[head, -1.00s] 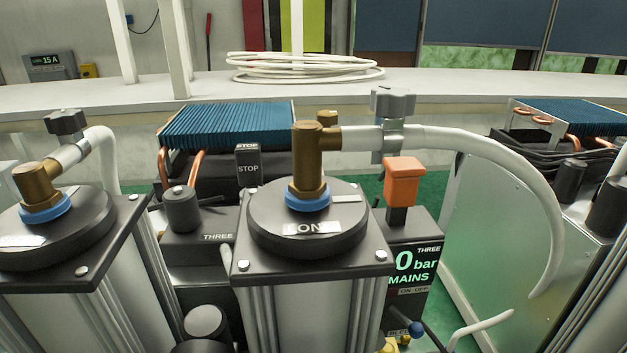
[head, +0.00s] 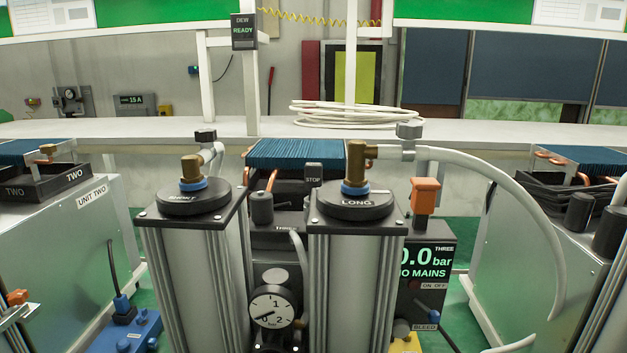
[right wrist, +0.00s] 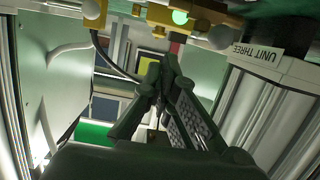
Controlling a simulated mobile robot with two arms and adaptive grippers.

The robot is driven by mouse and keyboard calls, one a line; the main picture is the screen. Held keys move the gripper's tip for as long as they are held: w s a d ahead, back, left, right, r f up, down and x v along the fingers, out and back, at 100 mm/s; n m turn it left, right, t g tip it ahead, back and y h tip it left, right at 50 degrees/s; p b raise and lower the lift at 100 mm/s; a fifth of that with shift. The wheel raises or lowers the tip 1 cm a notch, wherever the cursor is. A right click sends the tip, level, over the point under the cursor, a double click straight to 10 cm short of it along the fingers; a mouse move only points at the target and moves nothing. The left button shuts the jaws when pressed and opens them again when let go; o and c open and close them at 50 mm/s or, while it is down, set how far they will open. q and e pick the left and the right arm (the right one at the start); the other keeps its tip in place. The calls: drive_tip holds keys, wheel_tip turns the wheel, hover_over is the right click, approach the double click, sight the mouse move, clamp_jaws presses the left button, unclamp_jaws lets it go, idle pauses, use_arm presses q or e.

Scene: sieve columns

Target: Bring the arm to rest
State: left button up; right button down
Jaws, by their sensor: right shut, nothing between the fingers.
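My right gripper (right wrist: 160,78) shows in the right wrist view, its dark fingers shut together with nothing between them. Neither gripper shows in the head view. The column marked LONG (head: 362,260) stands upright at the middle of the head view, with a brass elbow and a white hose on top. A second upright column (head: 195,270) stands to its left. A pressure gauge (head: 272,306) sits between them, its needle near zero. The black readout box (head: 428,262) at right reads 0.0 bar, NO MAINS.
In the wrist view, brass fittings (right wrist: 195,22) run along the top and a UNIT THREE label (right wrist: 257,52) is upside down. In the head view, a metal cabinet (head: 85,235) stands at left and another (head: 520,270) at right. A hose coil (head: 350,115) lies on the back bench.

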drive_tip(key=shift+a+f+g, duration=0.25)
drive_tip(key=shift+f+g, duration=0.4)
drive_tip(key=shift+g, duration=0.45)
drive_tip(key=s+a+f+n+g+y, duration=0.1)
drive_tip(key=s+a+n+g, duration=0.2)
drive_tip(key=s+g, duration=0.9)
drive_tip(key=s+f+t, duration=0.1)
drive_tip(key=s+f, duration=0.1)
drive_tip(key=f, duration=1.2)
drive_tip(key=s+f, duration=0.3)
drive_tip(key=f, duration=1)
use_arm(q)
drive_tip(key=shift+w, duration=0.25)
use_arm(e)
drive_tip(key=s+d+f+g, duration=0.1)
drive_tip(key=s+d+f, duration=0.1)
drive_tip(key=s+f, duration=1.2)
drive_tip(key=shift+s+d+f, duration=0.35)
drive_tip(key=shift+s+f, duration=0.05)
drive_tip(key=shift+s, duration=0.35)
